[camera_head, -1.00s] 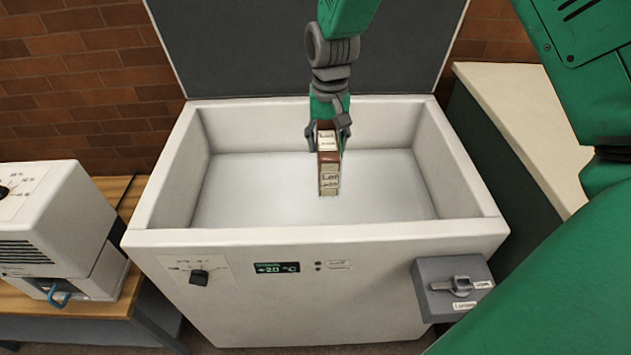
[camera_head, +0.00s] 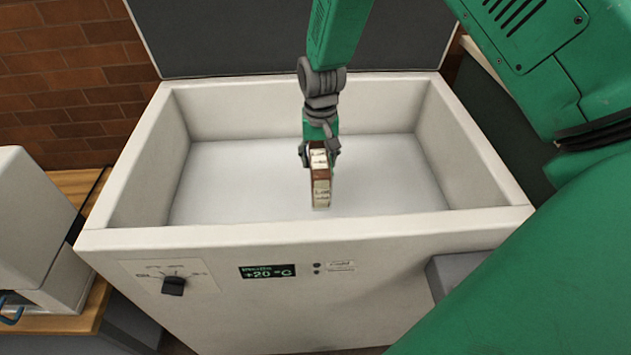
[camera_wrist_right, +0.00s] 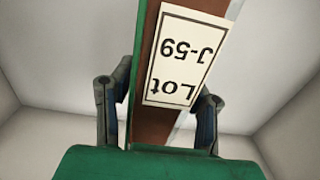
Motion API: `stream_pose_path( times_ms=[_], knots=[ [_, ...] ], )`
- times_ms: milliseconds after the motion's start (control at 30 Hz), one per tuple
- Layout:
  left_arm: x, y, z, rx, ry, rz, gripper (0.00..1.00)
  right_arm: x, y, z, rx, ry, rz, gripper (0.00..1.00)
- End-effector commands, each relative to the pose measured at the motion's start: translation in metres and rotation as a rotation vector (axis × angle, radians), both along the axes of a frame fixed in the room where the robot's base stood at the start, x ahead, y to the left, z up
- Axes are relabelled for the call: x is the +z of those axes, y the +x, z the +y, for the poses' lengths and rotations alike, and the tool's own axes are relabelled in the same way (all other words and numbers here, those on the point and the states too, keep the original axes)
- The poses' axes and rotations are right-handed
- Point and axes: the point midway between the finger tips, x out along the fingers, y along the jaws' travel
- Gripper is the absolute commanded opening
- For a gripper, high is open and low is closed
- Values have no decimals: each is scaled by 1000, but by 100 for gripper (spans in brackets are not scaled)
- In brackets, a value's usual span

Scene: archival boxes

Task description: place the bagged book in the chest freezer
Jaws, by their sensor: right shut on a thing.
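The chest freezer (camera_head: 300,228) stands open in the head view, its dark lid (camera_head: 230,35) raised at the back. Its inside looks empty apart from my arm and the book. The bagged book (camera_head: 320,188) is brown with pale labels and hangs upright, spine toward me, inside the freezer opening. My right gripper (camera_head: 320,150) is shut on its upper part. In the right wrist view both fingers (camera_wrist_right: 160,110) flank the brown spine (camera_wrist_right: 145,85), with a label reading "Lot J-59". I cannot tell whether the book's lower end touches the freezer floor. My left gripper is not in view.
The freezer front carries a knob (camera_head: 173,286) and a display (camera_head: 267,272) reading +20 °C. A grey box (camera_head: 455,270) sticks out at the front right. A white machine (camera_head: 35,230) stands on a wooden table at left. The freezer floor is clear around the book.

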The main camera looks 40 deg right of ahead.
Motion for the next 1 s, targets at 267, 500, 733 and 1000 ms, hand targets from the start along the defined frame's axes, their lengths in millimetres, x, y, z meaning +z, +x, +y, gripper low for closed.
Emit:
stream_pose_path(
  times_ms=[267,500,733,1000],
  knots=[
    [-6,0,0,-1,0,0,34,-27,1,-4,-1,5,-1,0],
    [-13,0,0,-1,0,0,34,-56,1,-2,-1,2,-1,0],
    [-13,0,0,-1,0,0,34,-56,1,-1,-1,1,-3,0],
    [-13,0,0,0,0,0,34,-60,0,-3,-1,3,-1,62]
  ],
)
